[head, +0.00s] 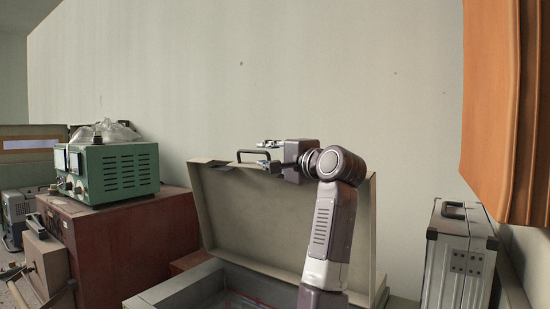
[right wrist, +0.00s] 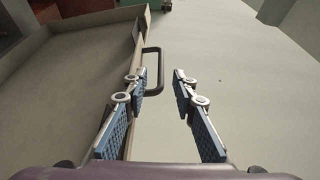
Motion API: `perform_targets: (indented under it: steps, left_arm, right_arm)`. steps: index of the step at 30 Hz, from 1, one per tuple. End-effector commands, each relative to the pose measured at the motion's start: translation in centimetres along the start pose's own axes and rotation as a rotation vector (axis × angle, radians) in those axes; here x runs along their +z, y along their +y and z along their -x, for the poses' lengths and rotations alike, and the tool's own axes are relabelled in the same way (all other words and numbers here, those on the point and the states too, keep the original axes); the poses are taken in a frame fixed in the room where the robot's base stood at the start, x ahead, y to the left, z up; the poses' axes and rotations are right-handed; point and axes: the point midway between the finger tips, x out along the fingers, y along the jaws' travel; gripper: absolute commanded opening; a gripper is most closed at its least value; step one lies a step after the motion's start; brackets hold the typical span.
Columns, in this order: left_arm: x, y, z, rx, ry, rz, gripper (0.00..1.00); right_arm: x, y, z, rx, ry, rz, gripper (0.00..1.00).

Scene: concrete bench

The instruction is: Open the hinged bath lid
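The beige bath lid (head: 240,210) stands raised, roughly upright, behind the bath (head: 165,293), with its hollow inner side facing me. Its dark handle (head: 254,155) is at the top edge. My right gripper (head: 268,154) is at the lid's top edge, pointing left, with my arm covering the lid's right part. In the right wrist view the gripper (right wrist: 160,80) is open, and the handle (right wrist: 158,72) shows between and beyond the fingertips. The left finger overlaps the edge of the lid (right wrist: 75,85). Contact cannot be told. My left gripper is out of view.
A green instrument (head: 112,172) sits on a red-brown box (head: 125,240) left of the bath. A silver case (head: 458,262) stands at the right, below an orange curtain (head: 505,110). A pale wall (head: 250,80) is close behind the lid.

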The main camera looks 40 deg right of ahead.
Motion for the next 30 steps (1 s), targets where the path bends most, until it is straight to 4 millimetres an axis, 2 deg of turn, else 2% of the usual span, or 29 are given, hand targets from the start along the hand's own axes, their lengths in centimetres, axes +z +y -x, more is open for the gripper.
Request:
perform_targets:
  steps: [6, 10, 30]
  left_arm:
    - [0.0, 0.0, 0.0, 0.000, 0.000, 0.000, 0.00]
    - [0.0, 0.0, 0.0, 0.000, 0.000, 0.000, 0.00]
    - [-0.1, 0.1, 0.0, 0.001, 0.001, 0.000, 0.00]
  right_arm:
    - [0.0, 0.0, 3.1, -0.001, 0.001, 0.000, 0.25]
    - [0.0, 0.1, 4.0, 0.001, -0.001, 0.000, 0.25]
    - [0.1, 0.1, 4.4, 0.001, -0.001, 0.000, 0.25]
